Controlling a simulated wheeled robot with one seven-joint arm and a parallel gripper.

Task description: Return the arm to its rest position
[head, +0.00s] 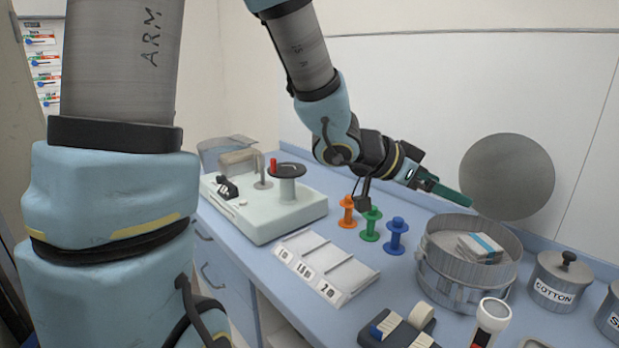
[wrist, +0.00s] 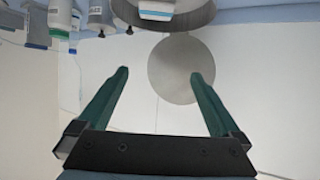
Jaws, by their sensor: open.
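My arm reaches over the blue counter (head: 290,180) from the upper left in the head view. My gripper (head: 468,200) has green fingers and points right, above the open round metal drum (head: 468,262). In the wrist view the two fingers of my gripper (wrist: 160,78) stand wide apart with nothing between them. The gripper appears apart from the drum and the counter things. A round grey disc (head: 507,177) is behind the fingers, by the wall; it also shows in the wrist view (wrist: 182,68).
Orange (head: 347,212), green (head: 370,224) and blue (head: 396,236) spools stand below my wrist. A pale machine (head: 270,212) and a labelled tray (head: 322,268) are left of them. A cotton jar (head: 562,280) is right of the drum, which holds a small box (head: 480,247).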

